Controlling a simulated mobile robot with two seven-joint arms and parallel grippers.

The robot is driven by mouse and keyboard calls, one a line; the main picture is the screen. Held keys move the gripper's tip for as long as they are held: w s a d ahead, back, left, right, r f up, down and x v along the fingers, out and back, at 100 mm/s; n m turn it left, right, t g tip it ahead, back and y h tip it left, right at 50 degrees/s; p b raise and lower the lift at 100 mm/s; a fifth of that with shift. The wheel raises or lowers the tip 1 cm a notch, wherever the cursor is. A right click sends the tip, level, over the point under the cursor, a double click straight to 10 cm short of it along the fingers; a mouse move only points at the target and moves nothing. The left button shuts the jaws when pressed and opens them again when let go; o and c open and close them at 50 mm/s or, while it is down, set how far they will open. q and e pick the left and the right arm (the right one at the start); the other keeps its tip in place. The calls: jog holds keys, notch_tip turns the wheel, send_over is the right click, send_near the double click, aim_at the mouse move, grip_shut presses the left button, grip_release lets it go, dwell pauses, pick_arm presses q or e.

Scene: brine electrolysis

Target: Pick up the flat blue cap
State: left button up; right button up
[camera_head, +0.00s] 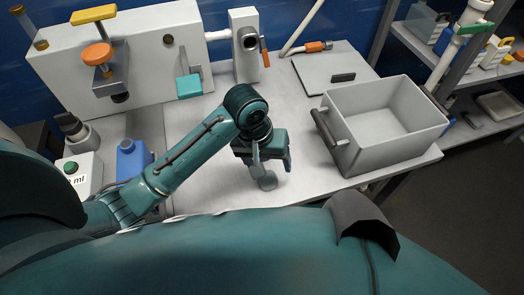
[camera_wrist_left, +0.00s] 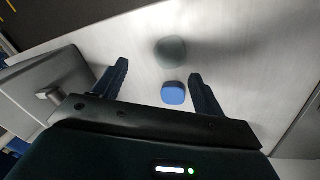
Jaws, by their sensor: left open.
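The flat blue cap (camera_wrist_left: 173,92) lies on the pale bench top in the left wrist view. It is small, with rounded corners, and sits between the fingers, nearer the right-hand one. My left gripper (camera_wrist_left: 158,68) is open and empty above the bench, with its fingers on either side of the cap. I cannot tell the exact height gap. In the head view the left gripper (camera_head: 270,163) points down over the middle of the bench. I cannot make out the cap there. My right gripper is not in view.
A grey-green rounded object (camera_wrist_left: 171,51) lies close beside the cap. A grey open bin (camera_head: 388,160) with a handle stands right of the gripper. A blue bottle (camera_head: 132,160) stands to the left. A white apparatus (camera_head: 150,55) stands behind. The bench around the gripper has bare space.

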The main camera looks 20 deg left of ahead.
pick_arm(q)
jog(key=w+a+r+n+g+y, duration=0.1)
jog(key=w+a+r+n+y, duration=0.1)
jog(key=w+a+r+n, duration=0.35)
jog(key=shift+m, duration=0.45)
jog(key=w+f, duration=0.1)
jog(key=f, duration=0.3)
jog(key=w+d+f, duration=0.1)
jog(key=f, duration=0.3)
jog(key=f+b, duration=0.1)
jog(key=f, duration=0.3)
jog(key=shift+w+d, duration=0.3)
jog(key=shift+w, duration=0.1)
jog(key=shift+c, duration=0.5)
jog(key=c, duration=1)
